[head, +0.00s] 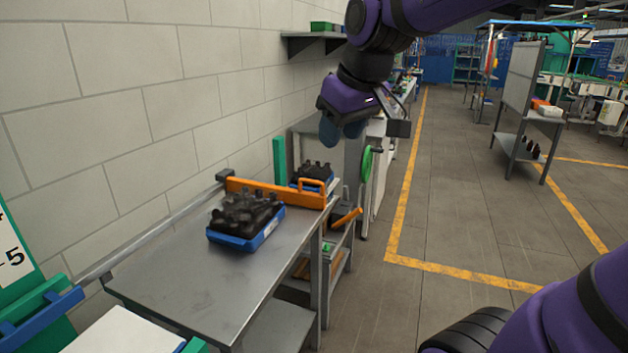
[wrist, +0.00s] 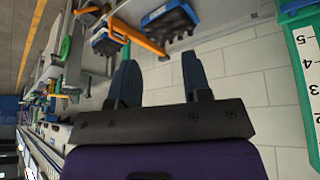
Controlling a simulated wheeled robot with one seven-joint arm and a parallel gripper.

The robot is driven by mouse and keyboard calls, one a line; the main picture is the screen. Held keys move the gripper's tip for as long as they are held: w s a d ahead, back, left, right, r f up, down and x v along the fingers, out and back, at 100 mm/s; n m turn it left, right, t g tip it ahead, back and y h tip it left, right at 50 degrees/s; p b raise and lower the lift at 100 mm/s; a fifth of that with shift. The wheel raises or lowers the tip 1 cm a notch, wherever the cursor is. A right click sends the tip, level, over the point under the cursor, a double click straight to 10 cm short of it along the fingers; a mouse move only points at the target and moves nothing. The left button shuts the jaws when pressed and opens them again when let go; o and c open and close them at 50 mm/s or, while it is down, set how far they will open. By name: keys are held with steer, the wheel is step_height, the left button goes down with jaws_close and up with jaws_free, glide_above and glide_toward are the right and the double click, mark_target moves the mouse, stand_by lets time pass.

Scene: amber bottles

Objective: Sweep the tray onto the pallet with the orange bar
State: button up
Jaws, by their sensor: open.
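A blue tray (head: 232,241) filled with dark bottles (head: 247,212) sits on the metal table, on the near side of the orange bar (head: 275,193). The bar lies across the table, with a loop handle at its right end. A second blue tray (head: 325,182) with dark bottles is beyond the bar. I cannot clearly tell what it rests on. My gripper (head: 342,132) is raised above and beyond the bar, apart from it, open and empty. In the wrist view, my open gripper (wrist: 160,82) shows nothing between its fingers, with the tray (wrist: 168,20) and bar (wrist: 138,36) beyond.
The metal table (head: 180,285) has bare room in front of the near tray. A rail (head: 165,232) runs along its wall side. A green post (head: 279,160) and green wheel (head: 367,164) stand beyond the bar. A wall shelf (head: 308,36) hangs above.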

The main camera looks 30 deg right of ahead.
steer(key=w+d+n, duration=0.2)
steer(key=w+d, duration=0.1)
steer(key=w, duration=1)
steer(key=n+y, duration=0.1)
steer(key=n, duration=0.3)
glide_above(313, 181)
steer(key=s+d, duration=0.1)
steer(key=s, duration=0.4)
step_height(313, 181, down, 23)
steer(key=x, duration=1)
steer(key=shift+w+f, duration=0.25)
steer(key=shift+w, duration=0.05)
jaws_close()
